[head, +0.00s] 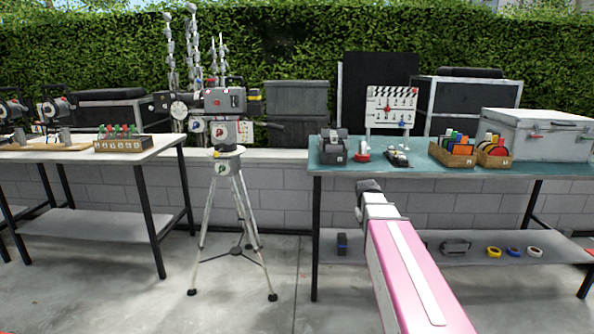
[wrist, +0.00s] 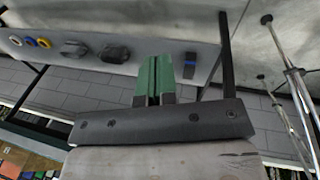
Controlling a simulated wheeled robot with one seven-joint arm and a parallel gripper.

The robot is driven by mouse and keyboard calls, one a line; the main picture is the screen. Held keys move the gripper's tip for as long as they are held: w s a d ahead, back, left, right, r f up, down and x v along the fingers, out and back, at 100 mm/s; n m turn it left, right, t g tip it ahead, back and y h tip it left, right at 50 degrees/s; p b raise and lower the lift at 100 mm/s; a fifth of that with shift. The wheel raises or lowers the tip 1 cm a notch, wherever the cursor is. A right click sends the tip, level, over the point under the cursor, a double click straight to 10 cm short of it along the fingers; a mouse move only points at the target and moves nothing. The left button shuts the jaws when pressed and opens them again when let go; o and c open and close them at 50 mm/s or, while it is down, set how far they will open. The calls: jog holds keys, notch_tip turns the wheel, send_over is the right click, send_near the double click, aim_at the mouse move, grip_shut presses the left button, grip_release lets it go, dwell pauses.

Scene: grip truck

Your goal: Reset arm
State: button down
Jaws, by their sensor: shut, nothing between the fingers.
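My arm (head: 405,265), pink and white, reaches forward from the bottom of the head view, in front of the right table. Its dark far end (head: 369,187) is just below the tabletop's front edge; the fingers cannot be made out there. In the wrist view my gripper (wrist: 153,62) shows two green fingers side by side on a dark bar. They are shut with nothing between them. The wrist view is turned, with the lower shelf (wrist: 135,25) beyond the fingers, apart from them.
A camera (head: 224,101) on a tripod (head: 241,215) stands left of my arm. The right table (head: 430,174) holds a clapperboard (head: 391,107), bins of tape and a silver case (head: 538,135). Its lower shelf holds tape rolls (head: 513,252). Another table (head: 160,145) is left.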

jog(key=s+a+f+y, duration=0.1)
jog(key=s+a+f, duration=0.3)
jog(key=s+f, duration=0.3)
jog(key=s+a+f+m+g+y, duration=0.1)
jog(key=s+a+f, duration=0.4)
jog(key=s, duration=0.6)
notch_tip(320, 180, down, 2)
jog(key=shift+a+f+y, duration=0.25)
jog(key=shift+y, duration=0.05)
